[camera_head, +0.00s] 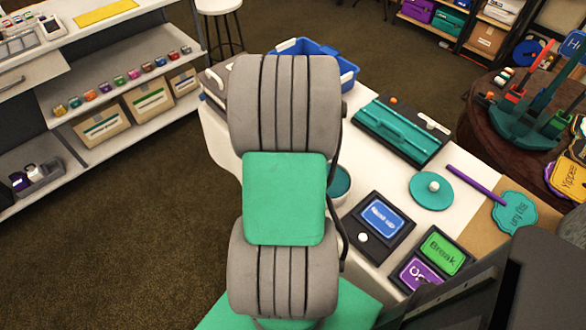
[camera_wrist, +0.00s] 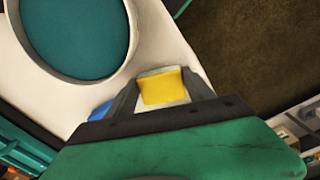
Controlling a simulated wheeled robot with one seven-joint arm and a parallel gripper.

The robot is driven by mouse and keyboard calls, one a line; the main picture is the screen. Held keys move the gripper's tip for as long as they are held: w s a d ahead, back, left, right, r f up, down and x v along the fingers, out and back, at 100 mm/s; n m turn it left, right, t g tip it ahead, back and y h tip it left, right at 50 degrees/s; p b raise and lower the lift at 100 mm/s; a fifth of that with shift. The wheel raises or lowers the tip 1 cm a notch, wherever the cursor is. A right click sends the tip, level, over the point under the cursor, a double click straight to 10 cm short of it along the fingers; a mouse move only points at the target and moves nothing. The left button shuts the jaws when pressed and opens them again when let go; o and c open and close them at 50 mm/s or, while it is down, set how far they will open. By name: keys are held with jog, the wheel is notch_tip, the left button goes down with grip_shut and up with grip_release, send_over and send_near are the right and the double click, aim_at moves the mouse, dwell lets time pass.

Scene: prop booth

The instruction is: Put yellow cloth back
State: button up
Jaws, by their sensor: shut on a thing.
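A yellow cloth (camera_wrist: 162,88) shows in the wrist view as a small folded piece with a pale upper edge. My gripper (camera_wrist: 161,76) is shut on it, with a dark finger on each side. The cloth is above or near the white tabletop; I cannot tell whether it touches it. In the head view my arm hides the gripper and the held cloth. A flat yellow piece (camera_head: 105,12) lies on the top of the shelf unit at the upper left.
The white table (camera_head: 368,86) holds a blue bin (camera_head: 345,68), a teal case (camera_head: 397,132), a teal disc (camera_head: 432,190) and framed signs. A large teal round thing (camera_wrist: 75,35) with a pale rim is beside the gripper. The brown floor (camera_head: 130,215) at left is open.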

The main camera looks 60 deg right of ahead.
jog(key=o, duration=1.2)
jog(key=shift+f, duration=0.1)
notch_tip(320, 180, up, 12)
jog(key=w+a+r+n+t, duration=0.15)
jog(key=w+a, duration=0.25)
jog(key=a, duration=0.4)
jog(key=w+a+r+n, duration=0.15)
jog(key=w+a, duration=0.25)
jog(key=a, duration=0.5)
jog(key=a+n, duration=0.1)
jog(key=a, duration=0.3)
jog(key=a+n+t, duration=0.1)
jog(key=a, duration=0.4)
jog(key=s+a+n, duration=0.1)
jog(key=a+n, duration=0.1)
jog(key=a, duration=0.3)
jog(key=shift+a+f, duration=0.25)
jog(key=shift+f, duration=0.1)
